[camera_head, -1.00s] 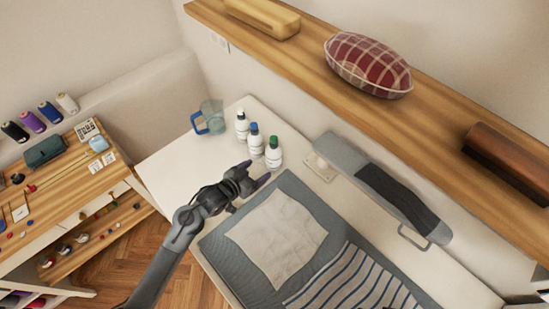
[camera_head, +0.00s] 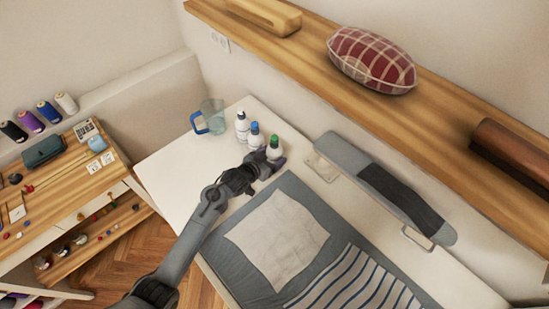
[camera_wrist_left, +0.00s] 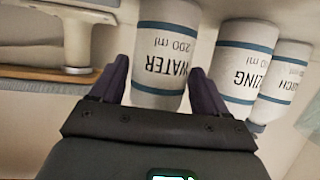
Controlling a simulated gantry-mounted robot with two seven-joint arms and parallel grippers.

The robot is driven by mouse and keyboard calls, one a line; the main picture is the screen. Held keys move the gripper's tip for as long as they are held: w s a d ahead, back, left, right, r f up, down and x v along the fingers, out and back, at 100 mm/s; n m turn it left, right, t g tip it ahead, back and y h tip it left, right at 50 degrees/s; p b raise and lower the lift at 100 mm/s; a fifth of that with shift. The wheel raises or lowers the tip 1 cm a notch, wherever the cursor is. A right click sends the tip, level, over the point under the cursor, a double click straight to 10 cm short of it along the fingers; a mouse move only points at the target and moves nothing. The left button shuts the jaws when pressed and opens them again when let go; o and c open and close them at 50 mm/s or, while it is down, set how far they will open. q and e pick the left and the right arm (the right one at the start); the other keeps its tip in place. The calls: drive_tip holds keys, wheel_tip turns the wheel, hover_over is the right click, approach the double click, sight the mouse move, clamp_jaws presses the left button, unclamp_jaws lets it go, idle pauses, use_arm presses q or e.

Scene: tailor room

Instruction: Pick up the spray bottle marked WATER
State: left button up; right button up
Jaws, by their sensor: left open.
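The spray bottle marked WATER (camera_wrist_left: 162,55) stands between the two open fingers of my left gripper (camera_wrist_left: 160,78) in the left wrist view. In the head view this is the green-capped bottle (camera_head: 274,145), the nearest of a row of three on the white table. My left gripper (camera_head: 269,166) is at its lower body, which it partly hides. I cannot tell whether either finger touches it. My right gripper is not in view.
A bottle with a label ending in "ZING" (camera_wrist_left: 243,70) stands close beside the right finger, with another bottle (camera_wrist_left: 284,78) beyond. A clear jug with a blue handle (camera_head: 211,117) stands farther left. A grey sleeve board (camera_head: 372,180) is to the right. A padded mat (camera_head: 222,262) lies in front.

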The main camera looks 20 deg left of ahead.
use_arm(q)
drive_tip(key=shift+x, duration=0.8)
drive_tip(key=c, duration=1)
drive_tip(key=shift+c, duration=0.3)
drive_tip(key=shift+r, duration=0.1)
